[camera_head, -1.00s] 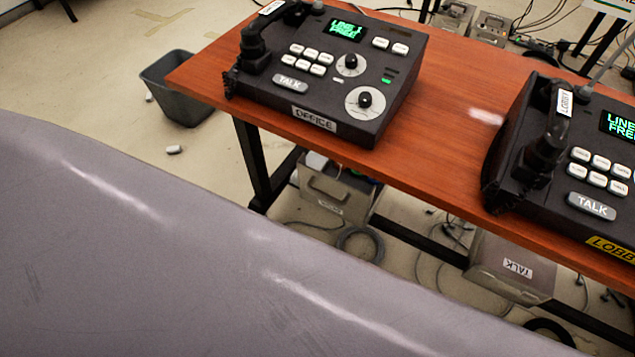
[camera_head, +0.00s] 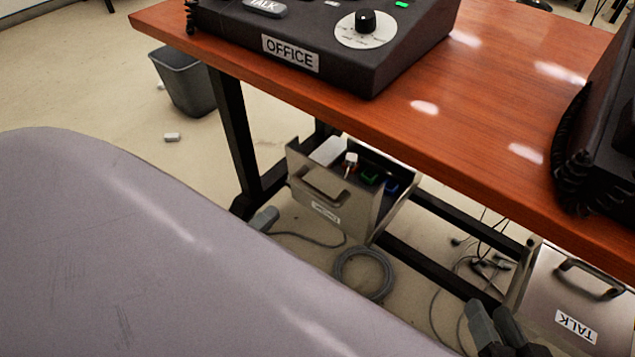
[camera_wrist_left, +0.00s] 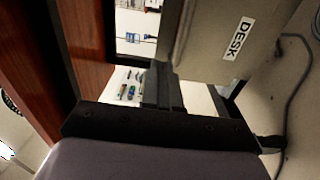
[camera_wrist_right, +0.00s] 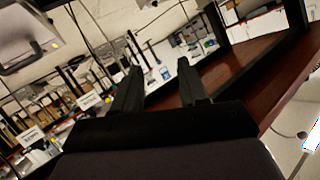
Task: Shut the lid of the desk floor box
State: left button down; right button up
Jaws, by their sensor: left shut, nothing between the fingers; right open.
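The desk floor box (camera_head: 380,218) is a grey metal box under the desk. A panel with a handle (camera_head: 325,188) and a small label faces me; I cannot tell if this panel is the lid. In the left wrist view a grey panel reading DESK (camera_wrist_left: 225,45) is close beside my left gripper (camera_wrist_left: 160,82), which is shut and empty.
The wooden desk (camera_head: 470,120) overhangs the box and carries the OFFICE phone (camera_head: 330,50) and another phone (camera_head: 605,140). A dark desk leg (camera_head: 236,140) is left of the box. A box labelled TALK (camera_head: 590,290) is at right. Cables (camera_head: 365,272) lie on the floor; a bin (camera_head: 183,82) stands behind.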

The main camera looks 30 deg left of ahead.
pick_arm(q)
jog(key=w, duration=0.1)
jog(key=b, duration=0.4)
send_near(320, 167)
jog(key=w, duration=0.5)
jog(key=shift+d+f, duration=0.1)
jog(key=shift+d, duration=0.15)
jog(key=shift+w+d+b, duration=0.1)
jog(key=shift+w+b, duration=0.35)
jog(key=shift+w, duration=0.5)
pick_arm(e)
jog(key=shift+s+d+f+n+t+h, duration=0.1)
jog(key=shift+d+n+t+h, duration=0.1)
jog(key=shift+d+n+t, duration=0.35)
jog(key=shift+s+d+f+n+t+h, duration=0.1)
jog(key=shift+d+n+t+h, duration=0.2)
jog(key=shift+d, duration=0.4)
jog(key=shift+r, duration=0.1)
